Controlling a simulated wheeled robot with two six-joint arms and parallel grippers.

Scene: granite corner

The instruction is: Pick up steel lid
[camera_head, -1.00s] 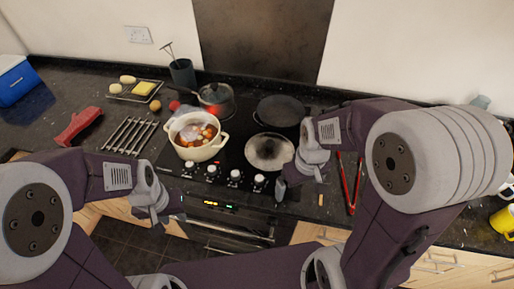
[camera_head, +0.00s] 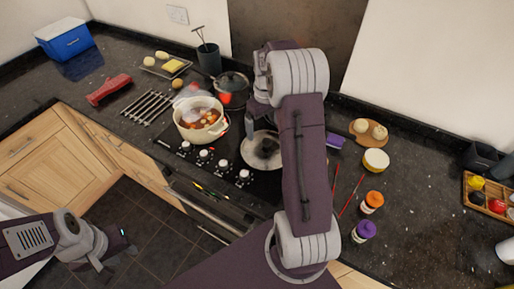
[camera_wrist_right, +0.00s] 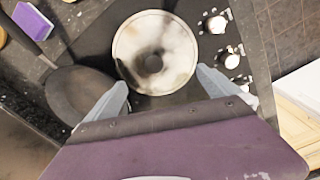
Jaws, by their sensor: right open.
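The steel lid (camera_head: 261,152) is a round, shiny disc with a dark centre knob, lying on the front right of the black hob. My right arm covers part of its right side in the head view. In the right wrist view the lid (camera_wrist_right: 178,72) shows whole, just beyond the fingertips. My right gripper (camera_wrist_right: 163,82) is open and empty, with its two fingers apart on the near side of the lid. It is partly hidden by its arm in the head view (camera_head: 252,118). My left gripper (camera_head: 112,250) hangs low over the floor, far from the lid; its opening is unclear.
A cream pot of stew (camera_head: 200,122) stands left of the lid, with a dark saucepan (camera_head: 231,84) behind. A dark frying pan (camera_wrist_right: 78,94) lies beside the lid. Hob knobs (camera_wrist_right: 214,25) line the front edge.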

